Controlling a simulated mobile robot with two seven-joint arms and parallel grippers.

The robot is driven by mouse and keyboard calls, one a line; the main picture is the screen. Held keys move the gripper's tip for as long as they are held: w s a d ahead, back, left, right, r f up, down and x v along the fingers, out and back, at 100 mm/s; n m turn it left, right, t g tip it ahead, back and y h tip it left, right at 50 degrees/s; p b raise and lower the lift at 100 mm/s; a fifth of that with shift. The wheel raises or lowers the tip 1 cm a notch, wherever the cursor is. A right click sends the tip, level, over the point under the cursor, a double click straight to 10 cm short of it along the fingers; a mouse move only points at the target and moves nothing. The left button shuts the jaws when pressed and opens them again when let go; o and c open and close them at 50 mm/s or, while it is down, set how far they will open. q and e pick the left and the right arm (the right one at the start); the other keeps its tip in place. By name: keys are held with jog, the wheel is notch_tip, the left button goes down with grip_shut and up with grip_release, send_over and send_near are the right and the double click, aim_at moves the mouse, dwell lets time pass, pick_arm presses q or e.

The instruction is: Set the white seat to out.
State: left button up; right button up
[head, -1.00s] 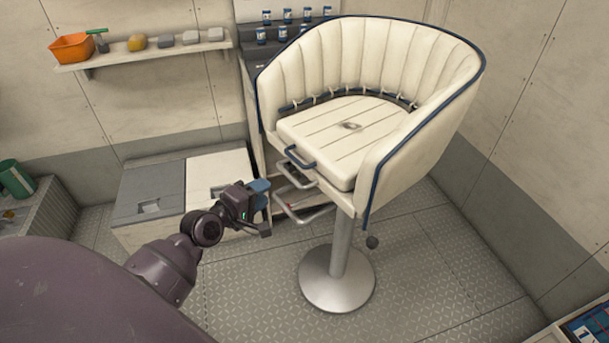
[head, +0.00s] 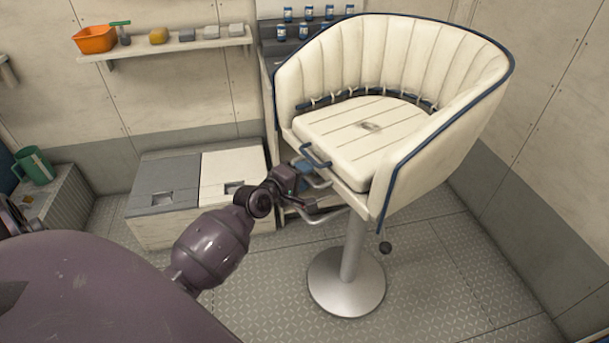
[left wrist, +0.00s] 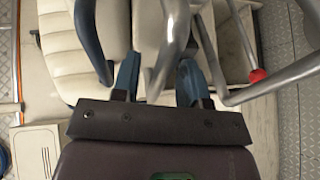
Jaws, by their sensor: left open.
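The white seat (head: 365,135) is a slatted cushion inside a cream tub chair (head: 395,60) with blue piping. A blue handle (head: 315,157) sticks out at its front edge, with a grey handle (head: 318,181) just below. In the left wrist view the blue handle (left wrist: 90,40) is at left and a grey bar (left wrist: 175,40) runs down between the fingers. My left gripper (head: 312,187) is open at the grey handle, below the blue one; it also shows in the left wrist view (left wrist: 160,82). I cannot tell whether it touches the bar. My right gripper is not in view.
A lower grey bar (head: 318,217) passes close under the gripper; its red end (left wrist: 257,75) shows in the left wrist view. The chair stands on a round metal base (head: 346,285). A low locker (head: 165,185) is behind my arm. Open floor (head: 250,300) lies in front.

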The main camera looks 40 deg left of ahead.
pick_arm(q)
jog(key=shift+w, duration=0.1)
jog(key=c, duration=0.6)
grip_shut()
jog(key=shift+s+a, duration=0.1)
jog(key=shift+s, duration=0.2)
jog(key=s+a+p, duration=0.1)
jog(key=s+a, duration=0.2)
jog(key=s, duration=0.5)
jog(key=shift+s, duration=0.15)
